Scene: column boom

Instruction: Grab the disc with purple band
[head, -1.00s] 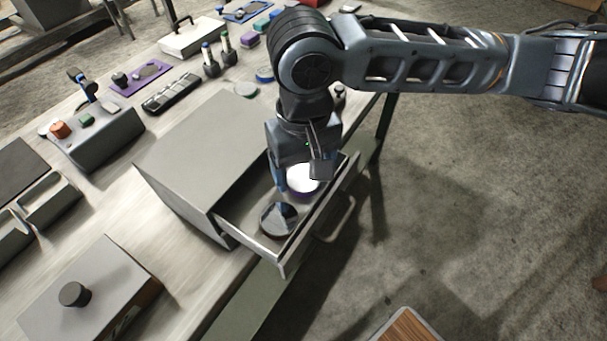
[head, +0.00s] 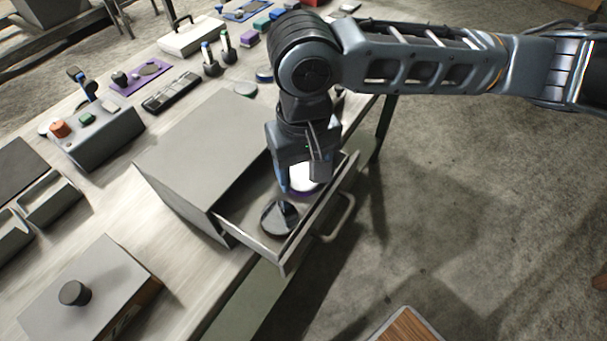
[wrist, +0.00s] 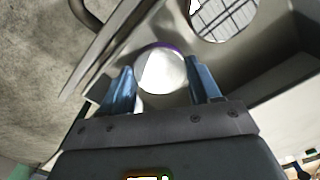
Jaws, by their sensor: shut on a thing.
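The disc with purple band (head: 303,183) has a bright white top and sits in the open drawer (head: 257,237). In the wrist view the same disc (wrist: 163,75) lies between my two blue fingers, with its purple edge at the far side. My gripper (head: 300,178) points down into the drawer and is shut on this disc. The gripper also shows in the wrist view (wrist: 162,85). Part of the disc is hidden by the fingers in the head view. I cannot tell whether it is clear of the drawer floor.
A second, dark glossy disc (head: 279,217) lies in the drawer, nearer the front left. The grey cabinet (head: 195,150) stands behind the drawer. The drawer's handle (head: 343,218) sticks out over open floor. A box with a black knob (head: 75,293) stands at lower left.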

